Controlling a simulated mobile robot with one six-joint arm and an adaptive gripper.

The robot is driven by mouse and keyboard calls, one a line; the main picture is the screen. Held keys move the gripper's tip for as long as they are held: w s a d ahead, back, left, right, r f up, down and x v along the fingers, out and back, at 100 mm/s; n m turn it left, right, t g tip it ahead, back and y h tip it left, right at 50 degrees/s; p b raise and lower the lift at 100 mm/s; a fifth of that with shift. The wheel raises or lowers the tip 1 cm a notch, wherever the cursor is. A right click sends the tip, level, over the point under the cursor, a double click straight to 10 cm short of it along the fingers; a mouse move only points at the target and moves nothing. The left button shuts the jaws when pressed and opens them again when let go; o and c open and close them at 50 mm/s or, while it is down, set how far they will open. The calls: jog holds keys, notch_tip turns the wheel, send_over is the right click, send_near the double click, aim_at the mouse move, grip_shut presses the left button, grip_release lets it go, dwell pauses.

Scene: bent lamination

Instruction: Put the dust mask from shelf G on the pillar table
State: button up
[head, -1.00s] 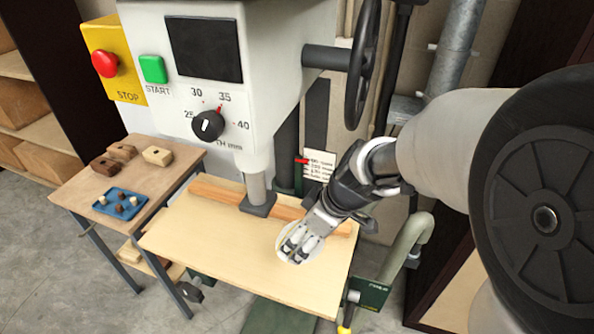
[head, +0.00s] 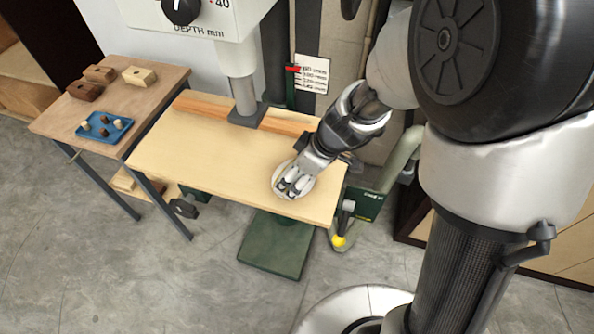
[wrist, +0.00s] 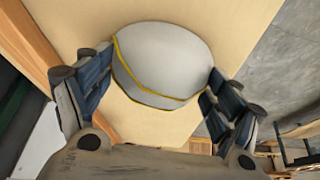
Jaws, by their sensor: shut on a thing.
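The dust mask (wrist: 165,60) is a rounded white cup with a yellow band around it. In the wrist view it sits between the two dark fingers of my gripper (wrist: 155,90). In the head view my gripper (head: 295,183) is shut on the mask (head: 308,190), over the right front part of the pillar drill's wooden table (head: 200,150). I cannot tell whether the mask touches the tabletop. The fingers hide part of the mask in the head view.
A wooden fence (head: 283,121) runs along the table's back, under the drill spindle (head: 243,95). A side table (head: 60,120) at left holds wooden blocks and a blue tray (head: 104,127). The table's front left is clear.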

jog(key=shift+f, duration=0.1)
jog(key=o, duration=0.8)
jog(key=shift+c, duration=0.2)
jog(key=p+v, duration=0.4)
jog(key=v, duration=0.8)
jog(key=s+d+r+m+t+h, duration=0.1)
jog(key=s+d+r+m, duration=0.3)
jog(key=s, duration=0.4)
jog(key=s+d+r+m+t+h, duration=0.1)
jog(key=s+d+r+m+h, duration=0.2)
jog(key=s+r+m, duration=0.4)
jog(key=shift+s+d+m, duration=0.5)
jog(key=shift+s+d, duration=0.1)
jog(key=shift+s, duration=0.1)
